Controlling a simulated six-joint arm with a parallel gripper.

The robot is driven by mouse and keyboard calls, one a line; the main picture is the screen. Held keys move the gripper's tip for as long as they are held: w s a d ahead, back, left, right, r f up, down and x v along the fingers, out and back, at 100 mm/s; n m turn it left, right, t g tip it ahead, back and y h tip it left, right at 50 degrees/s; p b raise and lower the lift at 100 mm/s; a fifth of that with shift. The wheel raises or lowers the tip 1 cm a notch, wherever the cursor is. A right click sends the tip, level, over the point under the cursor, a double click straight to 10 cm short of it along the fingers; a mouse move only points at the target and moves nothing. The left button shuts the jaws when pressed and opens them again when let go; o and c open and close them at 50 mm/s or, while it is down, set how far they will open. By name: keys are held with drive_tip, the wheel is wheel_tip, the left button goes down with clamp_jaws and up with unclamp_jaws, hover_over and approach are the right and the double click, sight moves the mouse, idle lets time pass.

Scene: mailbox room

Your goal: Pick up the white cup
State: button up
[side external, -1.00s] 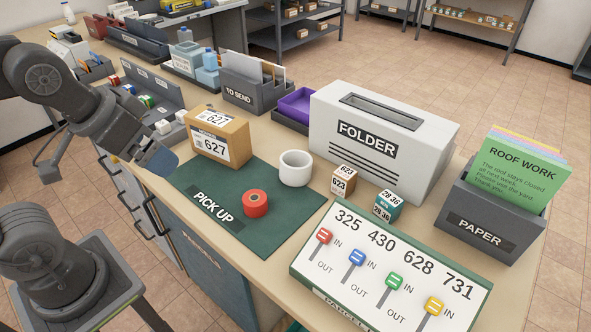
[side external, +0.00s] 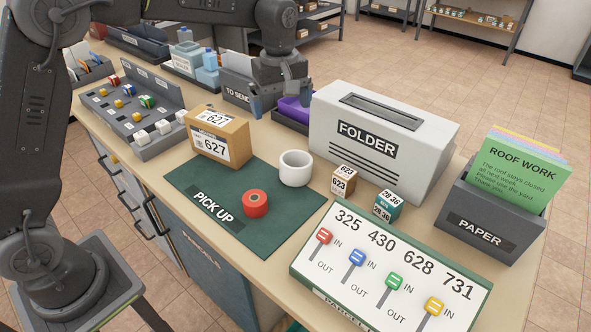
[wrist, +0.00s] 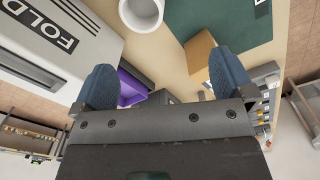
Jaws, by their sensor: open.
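My gripper (side external: 281,106) is open and empty, behind the cup and above the purple tray, pointing down. In the wrist view its two blue-grey fingers (wrist: 163,82) are spread apart, with the cup beyond them and no contact.
A cardboard parcel (side external: 217,141) and a red roll (side external: 255,203) share the mat. The grey FOLDER box (side external: 385,130) stands right of the cup. Two small cubes, one brown (side external: 344,180) and one teal (side external: 388,206), lie nearby. A purple tray (side external: 297,108) is behind.

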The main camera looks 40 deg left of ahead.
sight(296, 152)
drive_tip(key=w+f+n, duration=0.1)
drive_tip(key=f, duration=0.4)
drive_tip(key=w+f+n, duration=0.1)
drive_tip(key=f, duration=0.4)
drive_tip(key=w+f+n+g, duration=0.1)
drive_tip(key=w+f, duration=0.1)
drive_tip(key=f, duration=0.3)
drive_tip(key=shift+d, duration=0.3)
wheel_tip(296, 152, down, 5)
drive_tip(key=shift+a, duration=0.1)
drive_tip(key=c, duration=0.7)
